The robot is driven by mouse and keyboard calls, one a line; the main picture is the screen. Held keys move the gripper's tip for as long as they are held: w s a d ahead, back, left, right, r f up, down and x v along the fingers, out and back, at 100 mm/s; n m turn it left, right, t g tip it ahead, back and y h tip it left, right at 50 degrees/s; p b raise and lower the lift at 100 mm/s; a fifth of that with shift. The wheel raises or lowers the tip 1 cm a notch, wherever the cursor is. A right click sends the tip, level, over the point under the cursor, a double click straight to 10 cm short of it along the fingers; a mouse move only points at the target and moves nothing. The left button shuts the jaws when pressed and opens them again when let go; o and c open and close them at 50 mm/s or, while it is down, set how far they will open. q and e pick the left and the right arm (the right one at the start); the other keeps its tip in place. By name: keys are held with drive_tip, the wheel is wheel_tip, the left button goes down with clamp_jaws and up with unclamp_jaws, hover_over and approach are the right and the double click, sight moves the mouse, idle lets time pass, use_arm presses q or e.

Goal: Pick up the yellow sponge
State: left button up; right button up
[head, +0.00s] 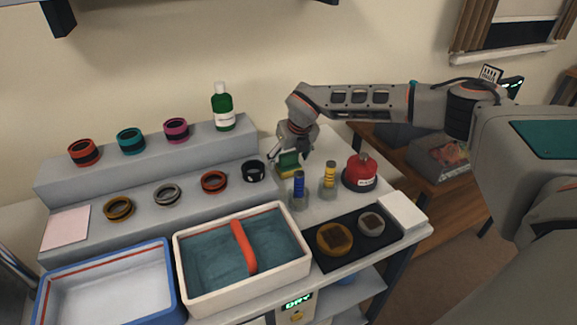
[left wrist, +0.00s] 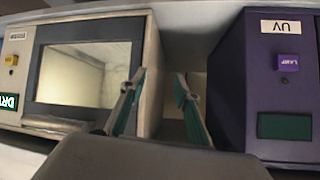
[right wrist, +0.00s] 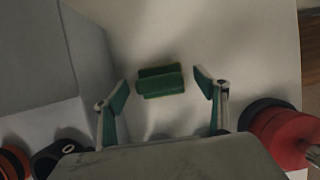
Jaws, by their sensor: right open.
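The yellow sponge (head: 289,168) lies on the table, with a green top and yellow showing low on its side. In the right wrist view the sponge (right wrist: 160,81) shows mostly its green upper side, centred in the gap ahead of my fingers. My right gripper (head: 290,153) is open just above the sponge, pointing down, with nothing in it; whether it touches the sponge I cannot tell. My left gripper (left wrist: 158,92) is open and empty, in front of a windowed machine (left wrist: 84,73) and a purple UV box (left wrist: 285,80).
A red flask (head: 360,174), a blue-topped bottle (head: 299,188) and a yellow-topped bottle (head: 329,176) stand close right of the sponge. A black ring (head: 253,171) sits left on the grey step (head: 90,228). A water basin (head: 290,281) is in front.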

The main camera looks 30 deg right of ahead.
sight(289, 153)
drive_tip(key=shift+w+f, duration=0.25)
drive_tip(key=shift+f, duration=0.25)
drive_tip(key=c, duration=1.2)
drive_tip(key=shift+r, duration=0.2)
wheel_tip(289, 153, up, 20)
drive_tip(key=shift+f+p, duration=0.1)
drive_tip(key=shift+p, duration=0.3)
drive_tip(key=shift+o, duration=0.6)
drive_tip(key=shift+s+f, duration=0.1)
